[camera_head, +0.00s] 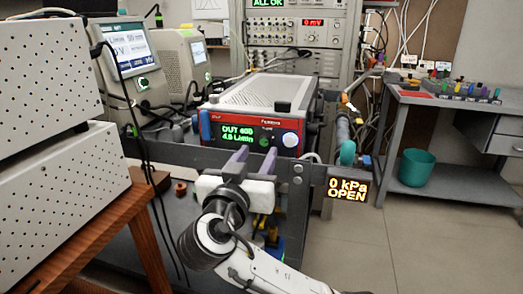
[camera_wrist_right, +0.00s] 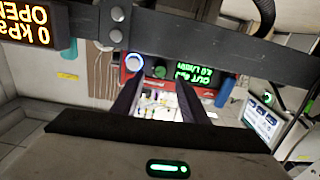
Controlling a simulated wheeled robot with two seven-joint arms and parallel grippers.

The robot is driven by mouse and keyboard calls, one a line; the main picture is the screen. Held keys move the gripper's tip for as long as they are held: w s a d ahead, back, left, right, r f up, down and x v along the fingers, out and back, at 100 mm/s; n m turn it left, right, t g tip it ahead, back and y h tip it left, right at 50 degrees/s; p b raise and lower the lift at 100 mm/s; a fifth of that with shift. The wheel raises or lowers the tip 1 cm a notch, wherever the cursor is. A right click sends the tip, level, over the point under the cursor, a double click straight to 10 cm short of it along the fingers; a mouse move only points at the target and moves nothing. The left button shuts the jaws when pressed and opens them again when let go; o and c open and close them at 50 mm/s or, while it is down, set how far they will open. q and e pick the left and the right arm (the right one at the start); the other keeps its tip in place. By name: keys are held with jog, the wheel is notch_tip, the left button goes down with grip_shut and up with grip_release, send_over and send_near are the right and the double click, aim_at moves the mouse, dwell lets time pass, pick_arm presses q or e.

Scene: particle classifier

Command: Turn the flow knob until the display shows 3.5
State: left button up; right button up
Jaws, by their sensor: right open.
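The red-fronted instrument (camera_head: 246,115) stands behind a dark rail in the head view. Its green display (camera_head: 238,133) shows two lines; the lower reads about 4.9 l/min, but the digits are small. Right of the display are a small green knob (camera_head: 264,142) and a larger white knob (camera_head: 290,139). In the right wrist view, upside down, I see the green knob (camera_wrist_right: 160,71), the blue-ringed white knob (camera_wrist_right: 134,62) and the display (camera_wrist_right: 195,75). My right gripper (camera_head: 252,160) is open and empty, its purple fingers pointing at the panel, below the green knob. I cannot tell contact. My left gripper is out of view.
The dark rail (camera_head: 340,174) crosses in front of the instrument. A sign reading 0 kPa OPEN (camera_head: 347,190) hangs at its right. White perforated boxes (camera_head: 60,190) stand on a wooden table at left.

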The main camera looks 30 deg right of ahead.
aim_at(265, 144)
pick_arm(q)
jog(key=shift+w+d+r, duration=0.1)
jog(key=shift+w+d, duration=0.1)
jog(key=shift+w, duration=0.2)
pick_arm(e)
jog(key=shift+x, duration=2.35)
jog(key=shift+c, duration=0.4)
jog(key=shift+a, duration=0.1)
grip_shut()
jog(key=shift+n+p, duration=0.65)
jog(key=shift+n, duration=0.05)
jog(key=shift+r+n+p, duration=0.1)
jog(key=shift+n+p, duration=0.9)
jog(key=shift+p, duration=0.05)
jog(key=shift+n+p, duration=0.95)
jog(key=shift+n, duration=0.05)
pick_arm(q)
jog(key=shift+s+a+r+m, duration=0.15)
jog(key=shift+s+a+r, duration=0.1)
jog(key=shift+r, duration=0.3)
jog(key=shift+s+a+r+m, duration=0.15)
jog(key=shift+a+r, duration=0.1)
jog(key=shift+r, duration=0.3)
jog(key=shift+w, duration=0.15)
pick_arm(e)
jog(key=shift+f+n, duration=0.2)
jog(key=shift+n, duration=0.1)
